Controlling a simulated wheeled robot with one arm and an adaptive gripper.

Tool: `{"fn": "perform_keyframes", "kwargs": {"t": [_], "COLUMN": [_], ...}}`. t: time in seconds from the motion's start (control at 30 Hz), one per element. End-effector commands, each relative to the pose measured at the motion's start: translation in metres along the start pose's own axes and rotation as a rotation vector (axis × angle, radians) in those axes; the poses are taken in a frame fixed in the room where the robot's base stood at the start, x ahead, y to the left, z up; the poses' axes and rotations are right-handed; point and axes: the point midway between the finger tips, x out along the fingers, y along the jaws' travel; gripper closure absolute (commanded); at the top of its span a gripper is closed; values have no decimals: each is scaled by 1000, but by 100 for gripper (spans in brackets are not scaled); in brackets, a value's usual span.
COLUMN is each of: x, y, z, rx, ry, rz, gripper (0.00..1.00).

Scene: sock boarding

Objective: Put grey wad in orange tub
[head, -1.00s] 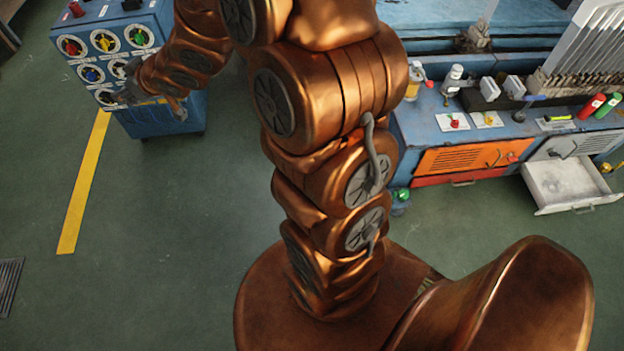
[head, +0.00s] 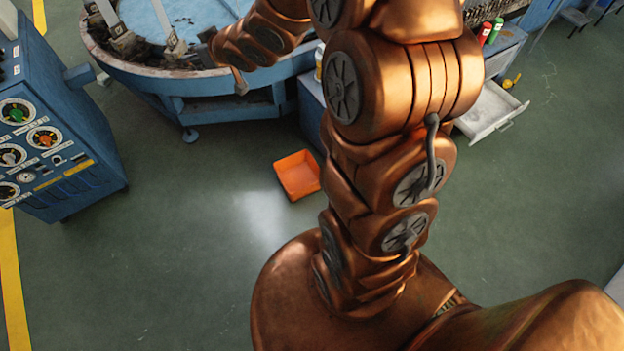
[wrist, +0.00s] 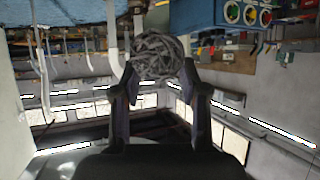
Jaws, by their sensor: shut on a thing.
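The grey wad (wrist: 160,55) is a tangled ball in the wrist view. My gripper (wrist: 160,75) is shut on it, one finger on each side. In the head view, the end of my gripper (head: 240,84) is small and partly hidden by my arm, and I cannot make out the wad there. The orange tub (head: 298,175) is an open, shallow box on the green floor, left of my arm. My gripper shows above and to the left of the tub in the picture, apart from it.
A round blue machine (head: 180,80) stands behind the tub. A blue control cabinet (head: 60,130) with dials stands at the left. An open white drawer (head: 492,110) sticks out at the right. The floor around the tub is clear.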

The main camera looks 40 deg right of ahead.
Motion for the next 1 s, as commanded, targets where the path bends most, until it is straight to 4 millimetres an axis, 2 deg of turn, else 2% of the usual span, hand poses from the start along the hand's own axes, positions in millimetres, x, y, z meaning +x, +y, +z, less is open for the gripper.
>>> {"fn": "perform_keyframes", "kwargs": {"t": [0.03, 0.57, 0.87, 1.0], "x": [11, 116, 168, 191], "y": [8, 122, 178, 202], "z": [17, 180, 284, 337], "rx": [5, 49, 65, 73], "ry": [-3, -4, -3, -5], "rz": [6, 83, 114, 126], "gripper": [80, 80, 80, 80]}}
